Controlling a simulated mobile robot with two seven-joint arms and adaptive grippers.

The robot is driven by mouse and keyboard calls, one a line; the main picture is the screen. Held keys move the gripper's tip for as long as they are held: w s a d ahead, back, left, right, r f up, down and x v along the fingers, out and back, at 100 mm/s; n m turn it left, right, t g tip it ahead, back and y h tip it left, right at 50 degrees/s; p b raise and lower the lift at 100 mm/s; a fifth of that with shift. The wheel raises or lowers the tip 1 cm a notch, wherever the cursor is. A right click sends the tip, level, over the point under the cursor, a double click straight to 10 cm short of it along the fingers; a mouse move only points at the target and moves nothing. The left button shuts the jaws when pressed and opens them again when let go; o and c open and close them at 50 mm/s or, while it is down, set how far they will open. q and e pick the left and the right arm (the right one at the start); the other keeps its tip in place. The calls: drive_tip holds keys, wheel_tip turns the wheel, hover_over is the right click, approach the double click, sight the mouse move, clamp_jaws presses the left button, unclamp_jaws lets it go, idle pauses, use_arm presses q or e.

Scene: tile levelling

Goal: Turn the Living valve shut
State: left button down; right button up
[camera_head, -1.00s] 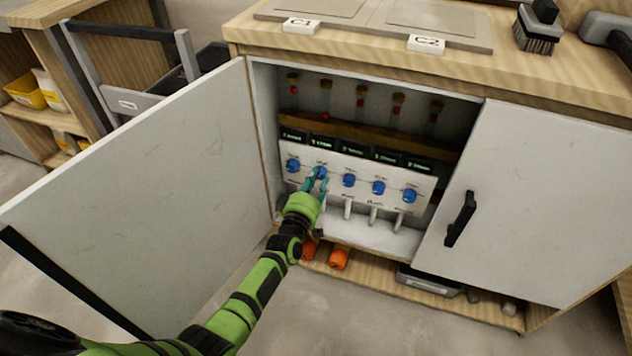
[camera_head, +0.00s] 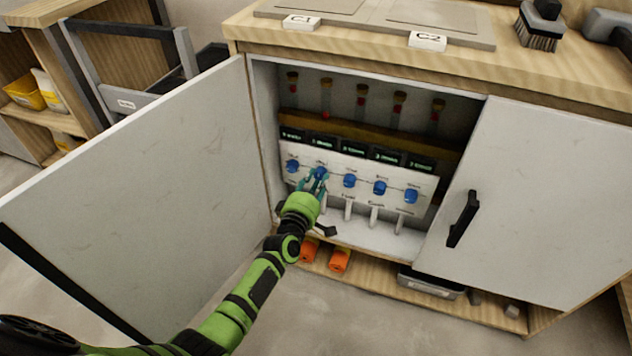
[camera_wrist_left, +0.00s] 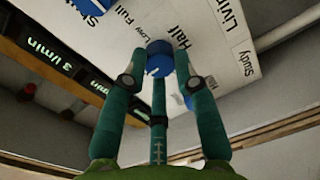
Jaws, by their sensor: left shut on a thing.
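A white valve panel (camera_head: 333,182) stands inside the open cabinet, with several blue knobs in a row. My left gripper (camera_head: 316,178) is shut on the second blue knob from the left (camera_head: 321,172). In the left wrist view its teal fingers (camera_wrist_left: 160,82) sit around this blue knob (camera_wrist_left: 158,58), hiding part of its sides. Printed words "Low", "Full" and "Half" lie around the knob. A cut-off label "Livin" (camera_wrist_left: 230,12) and a smaller "Study" show to the right. The knob's exact pointing is unclear. My right gripper is out of view.
The open left door (camera_head: 140,190) flanks my arm. The right door (camera_head: 545,200) covers the cabinet's right part. Small dark displays (camera_head: 353,146) and glass tubes with red floats are above the knobs; white spouts (camera_head: 348,209) are below. Orange cylinders (camera_head: 340,260) lie on the bottom shelf.

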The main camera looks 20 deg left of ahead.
use_arm(q)
drive_tip(key=shift+a+r, duration=0.1)
drive_tip(key=c, duration=1)
unclamp_jaws()
drive_tip(key=shift+o, duration=0.2)
drive_tip(key=s, duration=1.2)
drive_tip(key=shift+a+r, duration=0.2)
